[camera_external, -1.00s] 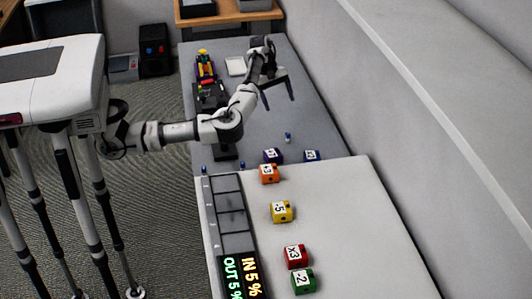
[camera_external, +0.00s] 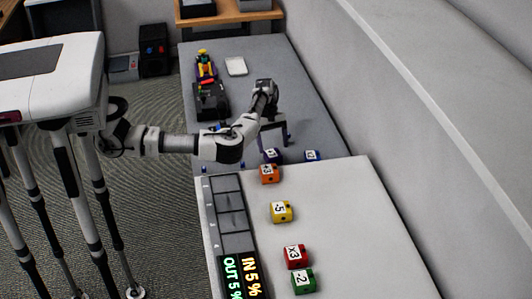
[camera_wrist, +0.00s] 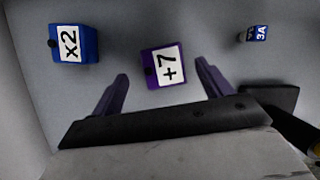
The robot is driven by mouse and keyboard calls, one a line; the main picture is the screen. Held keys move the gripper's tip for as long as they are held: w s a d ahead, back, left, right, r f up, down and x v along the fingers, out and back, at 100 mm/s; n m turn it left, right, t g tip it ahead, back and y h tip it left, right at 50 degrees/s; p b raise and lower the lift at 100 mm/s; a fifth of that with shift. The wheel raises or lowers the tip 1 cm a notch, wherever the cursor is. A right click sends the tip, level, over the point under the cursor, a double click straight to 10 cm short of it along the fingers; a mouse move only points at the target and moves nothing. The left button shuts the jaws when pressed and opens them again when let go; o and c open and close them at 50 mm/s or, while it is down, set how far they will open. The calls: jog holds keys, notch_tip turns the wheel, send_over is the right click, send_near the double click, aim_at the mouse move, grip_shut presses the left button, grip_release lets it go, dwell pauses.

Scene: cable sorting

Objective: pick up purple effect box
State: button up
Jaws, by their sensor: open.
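The purple effect box (camera_external: 273,156) stands on the grey table just beyond the white one in the external view, partly hidden by my gripper. In the wrist view the purple box (camera_wrist: 163,66) carries a white "+7" label and lies ahead of and between my open fingers. My gripper (camera_external: 274,144) is above the grey table, close to the purple box. I cannot tell the exact height over the box.
A blue "x2" box (camera_wrist: 74,43) sits left of the purple box in the wrist view. A small blue "3A" piece (camera_wrist: 257,33) is to the right. Orange (camera_external: 269,174), yellow (camera_external: 282,212), red (camera_external: 295,256) and green (camera_external: 303,282) boxes stand on the white table beside a slotted tray (camera_external: 233,220).

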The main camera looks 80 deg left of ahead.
aim_at(273, 153)
jog(key=x, duration=0.2)
jog(key=p+x, duration=0.1)
jog(key=x, duration=0.1)
jog(key=shift+s+f, duration=0.15)
jog(key=shift+s, duration=0.1)
jog(key=c, duration=1.1)
jog(key=shift+c, duration=0.2)
jog(key=shift+a, duration=0.1)
